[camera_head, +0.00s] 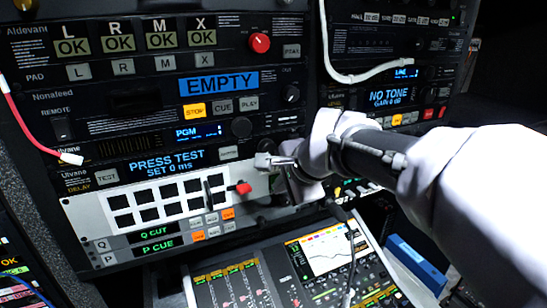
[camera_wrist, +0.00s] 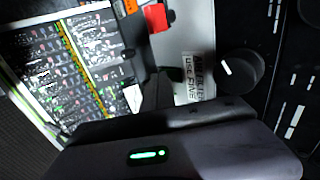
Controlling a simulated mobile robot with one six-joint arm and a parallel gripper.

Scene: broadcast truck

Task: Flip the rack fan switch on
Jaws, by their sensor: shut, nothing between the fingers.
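I cannot pick out a switch labelled as the rack fan switch in either view. A dark rocker switch (camera_head: 62,130) sits under the word REMOTE at the left of the rack, but no fan label is readable on it. My gripper (camera_head: 265,161) is shut and empty in front of the rack, just above and right of a red lever handle (camera_head: 243,187). My wrist and arm hide the rack panels behind them. In the wrist view, the gripper's dark body fills the bottom, and the red handle (camera_wrist: 157,17) shows at the top.
A black knob (camera_wrist: 240,70) and a white printed label (camera_wrist: 198,76) are close in the wrist view. A mixing console (camera_head: 250,285) juts out below the rack. A white cable (camera_head: 365,75) and a red cable (camera_head: 22,122) hang across the panels.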

